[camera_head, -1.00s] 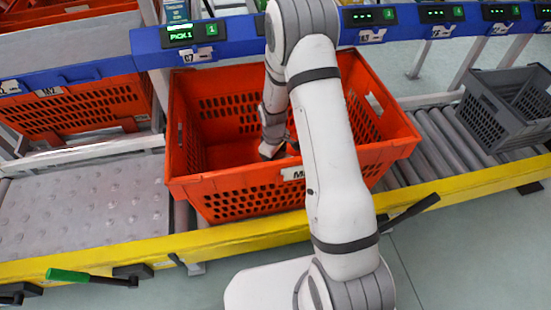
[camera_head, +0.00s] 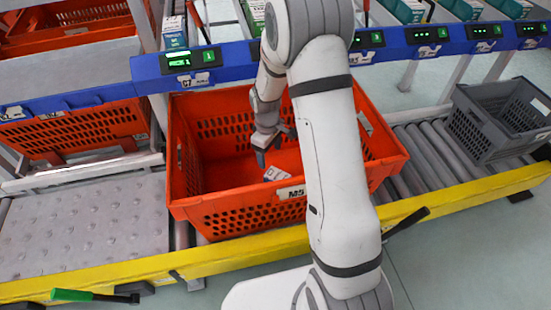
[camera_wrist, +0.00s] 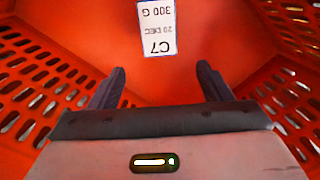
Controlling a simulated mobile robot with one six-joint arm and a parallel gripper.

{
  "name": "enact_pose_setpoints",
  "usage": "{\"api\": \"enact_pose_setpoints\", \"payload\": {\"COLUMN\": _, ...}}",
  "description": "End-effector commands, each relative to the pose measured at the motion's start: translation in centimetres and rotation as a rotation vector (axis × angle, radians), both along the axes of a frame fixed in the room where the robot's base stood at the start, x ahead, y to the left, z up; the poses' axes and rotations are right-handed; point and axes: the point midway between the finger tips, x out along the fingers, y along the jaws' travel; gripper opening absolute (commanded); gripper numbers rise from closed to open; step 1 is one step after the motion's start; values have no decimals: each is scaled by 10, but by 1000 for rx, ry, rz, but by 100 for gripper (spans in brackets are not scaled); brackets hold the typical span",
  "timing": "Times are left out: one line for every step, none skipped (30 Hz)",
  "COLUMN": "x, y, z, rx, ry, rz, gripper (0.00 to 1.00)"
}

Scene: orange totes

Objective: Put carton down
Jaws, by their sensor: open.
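The carton (camera_head: 277,173) is white and lies in the orange tote (camera_head: 222,212), near its front wall. In the wrist view the carton (camera_wrist: 157,27) shows a printed face reading C7, 300 G, upside down, against the tote's red-orange floor. My gripper (camera_head: 272,150) is inside the tote, above the carton and apart from it. In the wrist view its two dark fingers (camera_wrist: 160,82) are spread with nothing between them, and the carton lies beyond the fingertips. Part of the tote is hidden behind my arm.
The tote stands on a roller conveyor (camera_head: 415,165) with a yellow front rail (camera_head: 130,266). A grey crate (camera_head: 495,125) stands to the right. A blue rail (camera_head: 235,60) with displays runs behind the tote. A studded plate (camera_head: 85,225) at left is empty.

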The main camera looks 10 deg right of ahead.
Motion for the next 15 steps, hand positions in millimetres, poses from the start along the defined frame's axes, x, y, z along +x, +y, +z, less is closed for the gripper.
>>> {"api": "enact_pose_setpoints", "payload": {"x": -2, "y": -1, "z": 9, "rx": 0, "ry": -5, "rz": -12, "gripper": 72}}
{"api": "enact_pose_setpoints", "payload": {"x": -4, "y": -1, "z": 14, "rx": 1, "ry": -8, "rz": -23, "gripper": 72}}
{"api": "enact_pose_setpoints", "payload": {"x": -8, "y": -2, "z": 24, "rx": 1, "ry": -13, "rz": -43, "gripper": 72}}
{"api": "enact_pose_setpoints", "payload": {"x": -12, "y": -2, "z": 31, "rx": 1, "ry": -18, "rz": -61, "gripper": 72}}
{"api": "enact_pose_setpoints", "payload": {"x": -16, "y": -3, "z": 40, "rx": 1, "ry": -22, "rz": -82, "gripper": 72}}
{"api": "enact_pose_setpoints", "payload": {"x": -23, "y": -4, "z": 53, "rx": 2, "ry": -29, "rz": -114, "gripper": 72}}
{"api": "enact_pose_setpoints", "payload": {"x": -29, "y": -5, "z": 64, "rx": 3, "ry": -35, "rz": -139, "gripper": 72}}
{"api": "enact_pose_setpoints", "payload": {"x": -36, "y": -6, "z": 74, "rx": 4, "ry": -41, "rz": -166, "gripper": 72}}
{"api": "enact_pose_setpoints", "payload": {"x": -45, "y": -8, "z": 87, "rx": 5, "ry": -48, "rz": -202, "gripper": 72}}
{"api": "enact_pose_setpoints", "payload": {"x": -52, "y": -9, "z": 96, "rx": 6, "ry": -53, "rz": -230, "gripper": 72}}
{"api": "enact_pose_setpoints", "payload": {"x": -60, "y": -10, "z": 105, "rx": 8, "ry": -58, "rz": -257, "gripper": 72}}
{"api": "enact_pose_setpoints", "payload": {"x": -70, "y": -11, "z": 116, "rx": 9, "ry": -64, "rz": -293, "gripper": 72}}
{"api": "enact_pose_setpoints", "payload": {"x": -78, "y": -12, "z": 124, "rx": 11, "ry": -70, "rz": -318, "gripper": 72}}
{"api": "enact_pose_setpoints", "payload": {"x": -86, "y": -12, "z": 132, "rx": 13, "ry": -75, "rz": -345, "gripper": 72}}
{"api": "enact_pose_setpoints", "payload": {"x": -97, "y": -13, "z": 142, "rx": 15, "ry": -81, "rz": -381, "gripper": 72}}
